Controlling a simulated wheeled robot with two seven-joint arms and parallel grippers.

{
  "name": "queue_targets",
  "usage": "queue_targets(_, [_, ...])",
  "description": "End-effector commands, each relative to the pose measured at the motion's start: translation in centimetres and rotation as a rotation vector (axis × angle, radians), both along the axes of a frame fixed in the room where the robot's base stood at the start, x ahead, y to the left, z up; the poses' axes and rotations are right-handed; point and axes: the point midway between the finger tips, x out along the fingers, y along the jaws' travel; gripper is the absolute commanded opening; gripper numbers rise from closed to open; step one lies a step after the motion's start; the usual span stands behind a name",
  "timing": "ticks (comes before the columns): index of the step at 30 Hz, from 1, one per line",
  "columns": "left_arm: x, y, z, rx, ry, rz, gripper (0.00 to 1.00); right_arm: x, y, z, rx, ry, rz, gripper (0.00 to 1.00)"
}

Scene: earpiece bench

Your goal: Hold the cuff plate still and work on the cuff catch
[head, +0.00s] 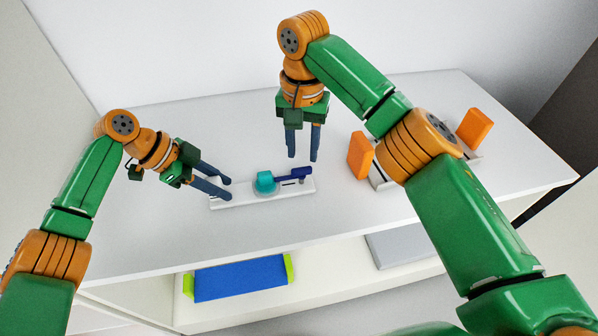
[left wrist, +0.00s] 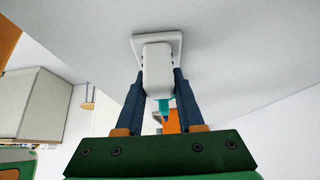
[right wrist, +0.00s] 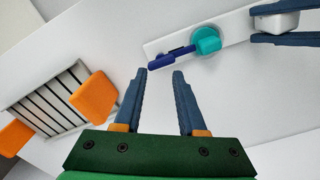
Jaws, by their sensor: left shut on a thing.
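The cuff plate (head: 243,199) is a long white plate lying on the bench top, also in the right wrist view (right wrist: 153,48). A teal round piece (right wrist: 207,40) and a dark blue lever (right wrist: 166,58), seemingly the cuff catch, sit on it; the lever (head: 291,175) runs toward the plate's right end in the head view. My left gripper (head: 229,188) is shut on the white block (left wrist: 157,66) at the plate's left end, one finger on each side. My right gripper (head: 303,159) is open and empty, above and behind the plate, apart from the lever.
A slatted rack (right wrist: 48,101) with two orange end pieces (head: 360,155) (head: 474,129) stands on the bench to the right, partly hidden by my right arm. A blue item with lime ends (head: 240,281) and a grey panel (head: 402,247) lie on the lower shelf. The bench's front centre is clear.

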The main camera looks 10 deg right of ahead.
Motion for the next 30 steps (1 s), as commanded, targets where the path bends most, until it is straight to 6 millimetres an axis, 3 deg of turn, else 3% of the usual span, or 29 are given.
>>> queue_targets(9, [0.0, 0.0, -0.1, 0.001, 0.002, 0.0, 0.0, 0.1, -0.1, 0.0, 0.005, -0.008, -0.901, 0.4])
queue_targets(12, [0.0, 0.0, -0.1, 0.001, 0.002, 0.0, 0.0, 0.0, 0.0, -0.5, 0.006, -0.004, -1.125, 0.4])
queue_targets(21, [0.0, 0.0, -0.1, 0.001, 0.002, 0.0, 0.0, 0.0, 0.0, -4.8, 0.007, -0.002, -1.114, 0.4])
queue_targets(30, [0.0, 0.0, -0.1, 0.001, 0.002, 0.0, 0.0, 0.1, 0.1, -7.0, 0.009, -0.004, -1.112, 0.4])
